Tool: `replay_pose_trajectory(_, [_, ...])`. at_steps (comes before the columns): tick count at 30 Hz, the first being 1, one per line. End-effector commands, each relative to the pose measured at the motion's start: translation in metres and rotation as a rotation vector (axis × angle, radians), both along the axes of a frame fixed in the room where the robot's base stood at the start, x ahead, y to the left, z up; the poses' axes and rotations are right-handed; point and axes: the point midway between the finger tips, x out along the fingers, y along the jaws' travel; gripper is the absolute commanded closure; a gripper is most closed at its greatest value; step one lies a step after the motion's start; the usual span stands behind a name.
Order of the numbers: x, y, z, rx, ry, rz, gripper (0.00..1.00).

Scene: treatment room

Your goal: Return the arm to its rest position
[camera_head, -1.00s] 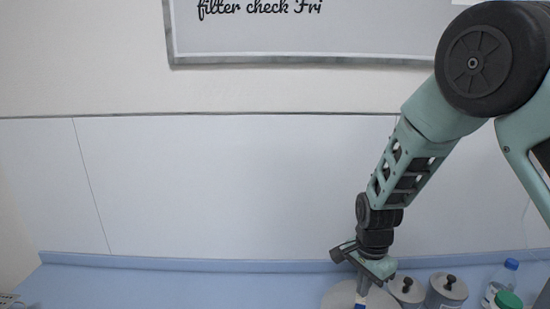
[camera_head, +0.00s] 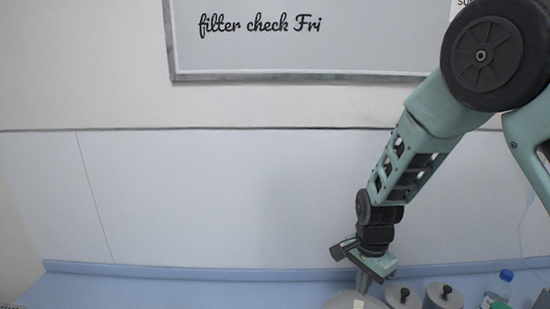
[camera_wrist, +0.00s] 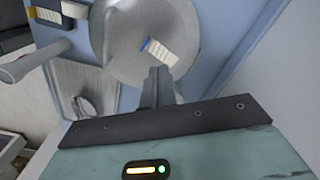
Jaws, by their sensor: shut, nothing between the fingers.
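My gripper (camera_head: 362,288) points down over the blue counter (camera_head: 200,290) at the end of my bent arm. Its fingers are together with nothing between them; they show in the wrist view (camera_wrist: 160,82) too. Just beyond the fingertips in the wrist view is a round, pale metal dish or lid (camera_wrist: 195,40) with a white and blue label (camera_wrist: 157,51) on it. In the head view only the top of this round thing (camera_head: 345,300) shows, below the fingers at the bottom edge.
Two grey canisters with dark knobs, one nearer (camera_head: 403,299) and one farther right (camera_head: 443,297), stand right of the gripper. A clear bottle with a blue cap (camera_head: 497,288) is beyond them. A wall board (camera_head: 300,50) hangs above. The counter's left part looks clear.

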Motion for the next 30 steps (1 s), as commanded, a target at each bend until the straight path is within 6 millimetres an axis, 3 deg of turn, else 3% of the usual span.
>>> replay_pose_trajectory(5, [-0.038,0.032,0.008,0.064,0.004,0.250,1.00])
replay_pose_trajectory(10, [-0.114,0.067,0.023,0.127,-0.012,0.720,1.00])
replay_pose_trajectory(15, [-0.192,0.076,0.027,0.121,-0.041,1.202,1.00])
replay_pose_trajectory(18, [-0.227,0.072,0.023,0.093,-0.051,1.430,1.00])
replay_pose_trajectory(24, [-0.262,0.062,0.018,0.045,-0.052,1.675,1.00])
replay_pose_trajectory(30, [-0.266,0.060,0.019,0.039,-0.049,1.709,1.00])
